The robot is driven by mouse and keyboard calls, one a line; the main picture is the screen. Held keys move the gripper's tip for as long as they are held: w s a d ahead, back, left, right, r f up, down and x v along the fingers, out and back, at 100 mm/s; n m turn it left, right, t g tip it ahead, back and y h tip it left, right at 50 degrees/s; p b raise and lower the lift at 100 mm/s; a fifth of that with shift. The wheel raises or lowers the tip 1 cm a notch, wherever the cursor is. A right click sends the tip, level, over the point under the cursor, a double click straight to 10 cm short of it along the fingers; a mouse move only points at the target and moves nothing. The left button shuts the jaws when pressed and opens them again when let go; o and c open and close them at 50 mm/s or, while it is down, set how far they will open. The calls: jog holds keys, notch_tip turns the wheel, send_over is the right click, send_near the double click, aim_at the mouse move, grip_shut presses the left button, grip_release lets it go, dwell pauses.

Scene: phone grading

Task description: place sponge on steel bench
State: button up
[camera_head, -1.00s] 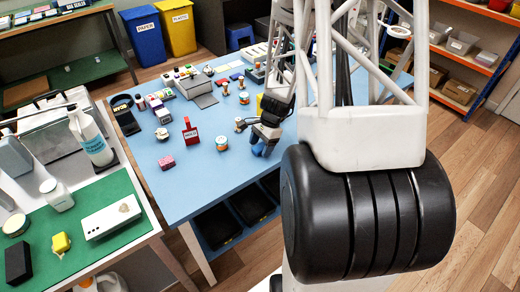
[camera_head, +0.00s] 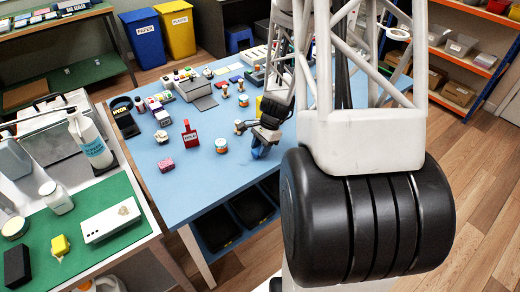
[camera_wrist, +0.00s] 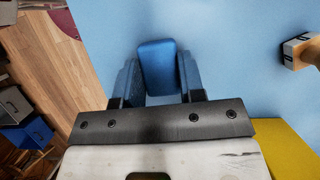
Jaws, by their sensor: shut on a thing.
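My gripper (camera_head: 265,138) is at the near right of the blue table, low over its front edge area. In the wrist view my gripper (camera_wrist: 159,78) has its two blue-grey fingers closed on the sides of a blue block with rounded corners (camera_wrist: 158,62), which looks like the sponge. In the head view the sponge (camera_head: 259,152) shows as a small blue patch under the fingers. I cannot tell whether it touches the table. The left bench (camera_head: 155,222), with a pale metal-looking edge, appears to be the steel bench; a green mat covers much of its near part.
The blue table (camera_head: 185,190) holds a red sign (camera_head: 189,135), jars (camera_head: 221,146) and a pink block (camera_head: 165,166).

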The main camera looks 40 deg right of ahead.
aim_at(256, 151)
jog(key=shift+r, duration=0.1)
jog(key=shift+r, duration=0.75)
notch_tip(256, 151, up, 2)
jog(key=shift+r, duration=0.1)
jog(key=s+a, duration=0.3)
jog(key=s, duration=0.4)
jog(key=s+a+r, duration=0.1)
jog(key=s+a, duration=0.3)
jog(key=s, duration=0.3)
jog(key=shift+s, duration=0.25)
jog(key=shift+r, duration=0.1)
jog(key=shift+w+d, duration=0.15)
